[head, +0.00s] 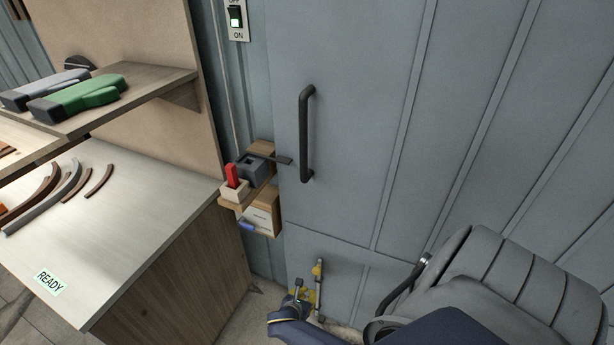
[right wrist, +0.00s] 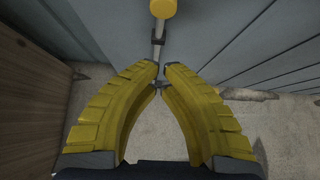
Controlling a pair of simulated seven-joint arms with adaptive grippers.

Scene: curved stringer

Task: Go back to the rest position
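My right gripper (head: 307,296) is low in front of the grey door (head: 350,130), beside a thin upright rod (head: 320,303) near the floor. In the right wrist view its yellow fingers (right wrist: 160,73) lean inward until their tips almost meet. The thin rod (right wrist: 158,48), with a yellow round end (right wrist: 163,8), lines up with the narrow gap between the tips. I see no clear grip on it. My left gripper is not in view.
A workbench (head: 130,215) with curved strips (head: 60,190) and a READY label (head: 48,282) stands at left. Green (head: 80,100) and grey tools lie on the shelf above. A small wall holder (head: 262,205) and a black door handle (head: 306,135) stick out above my right gripper.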

